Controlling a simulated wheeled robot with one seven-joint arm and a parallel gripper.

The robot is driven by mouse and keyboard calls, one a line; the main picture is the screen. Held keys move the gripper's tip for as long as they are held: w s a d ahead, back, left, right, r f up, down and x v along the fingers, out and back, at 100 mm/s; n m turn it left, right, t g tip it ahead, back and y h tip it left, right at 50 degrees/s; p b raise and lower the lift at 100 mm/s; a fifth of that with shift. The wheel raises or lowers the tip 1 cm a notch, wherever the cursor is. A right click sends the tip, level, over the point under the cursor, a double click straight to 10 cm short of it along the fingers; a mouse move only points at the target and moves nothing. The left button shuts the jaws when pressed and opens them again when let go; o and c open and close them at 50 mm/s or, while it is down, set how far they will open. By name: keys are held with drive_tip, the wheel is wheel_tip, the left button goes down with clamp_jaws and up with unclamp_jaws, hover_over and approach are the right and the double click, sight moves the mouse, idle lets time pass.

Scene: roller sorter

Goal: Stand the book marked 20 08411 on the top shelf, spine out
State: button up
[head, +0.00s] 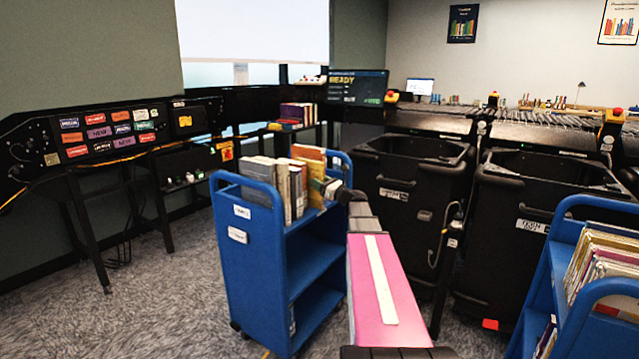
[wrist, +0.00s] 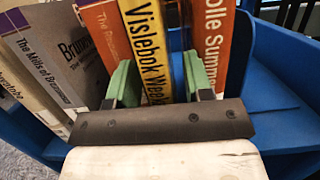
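The mark 20 08411 cannot be read on any book, so I cannot tell which book it is. In the wrist view my gripper (wrist: 160,88) is open, its green-padded fingers on either side of a yellow book (wrist: 147,45) lettered "Vislebok Week". Dark gaps show beside that book's lower spine. An orange book (wrist: 104,25) stands to its left and a red-orange book (wrist: 213,40) to its right. In the head view my gripper (head: 328,188) is at the right end of the book row on the blue cart's top shelf (head: 305,218). My arm hides part of the cart.
Grey books (wrist: 75,55) lean at the left of the row. Another blue cart (head: 560,290) with books stands at the right. Black bins (head: 520,215) stand behind, near my arm. Carpet (head: 150,300) is clear at the left. A black panel table (head: 95,135) lines the wall.

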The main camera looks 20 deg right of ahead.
idle(0.4)
drive_tip(key=v, duration=1)
drive_tip(key=shift+s+d, duration=0.25)
drive_tip(key=shift+s, duration=0.05)
